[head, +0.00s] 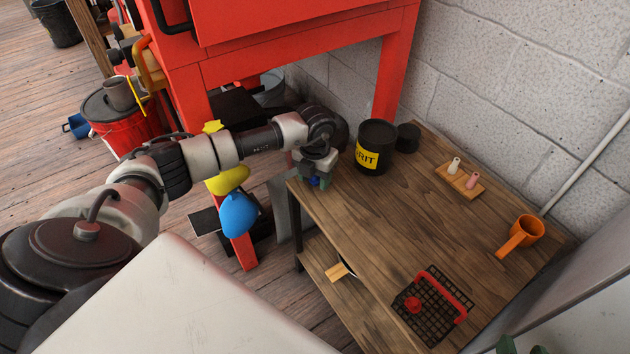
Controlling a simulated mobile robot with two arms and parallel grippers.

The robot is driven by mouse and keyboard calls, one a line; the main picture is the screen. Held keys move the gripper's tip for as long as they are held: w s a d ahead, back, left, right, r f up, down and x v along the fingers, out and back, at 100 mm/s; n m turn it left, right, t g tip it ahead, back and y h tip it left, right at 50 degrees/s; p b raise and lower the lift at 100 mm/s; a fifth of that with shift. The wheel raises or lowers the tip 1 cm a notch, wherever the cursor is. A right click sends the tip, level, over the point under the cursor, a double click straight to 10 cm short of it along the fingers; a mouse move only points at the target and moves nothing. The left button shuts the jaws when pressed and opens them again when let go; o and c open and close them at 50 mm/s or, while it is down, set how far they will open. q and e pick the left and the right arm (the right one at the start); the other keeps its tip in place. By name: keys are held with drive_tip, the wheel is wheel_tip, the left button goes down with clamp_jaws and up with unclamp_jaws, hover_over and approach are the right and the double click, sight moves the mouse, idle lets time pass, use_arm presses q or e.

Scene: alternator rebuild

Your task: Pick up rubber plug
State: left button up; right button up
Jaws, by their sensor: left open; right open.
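No object is clearly recognisable as the rubber plug. Small candidates are a white peg (454,165) and a pink peg (472,181) standing in a wooden rack (463,184) at the back of the bench, and a red rounded piece (412,304) at the black wire basket. My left gripper (315,180) is open and points down at the bench's left corner, left of the black tin. A small blue thing shows by its fingertips; I cannot tell what it is. My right gripper (522,348) is barely in view at the bottom edge, with only green fingertips showing, away from these objects.
The bench middle is clear. A block wall (520,80) stands behind; a red frame (395,60) stands left.

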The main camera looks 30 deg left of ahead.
use_arm(q)
drive_tip(key=shift+f, duration=0.25)
drive_tip(key=shift+c, duration=0.2)
drive_tip(key=c, duration=0.7)
drive_tip(key=shift+r, duration=0.15)
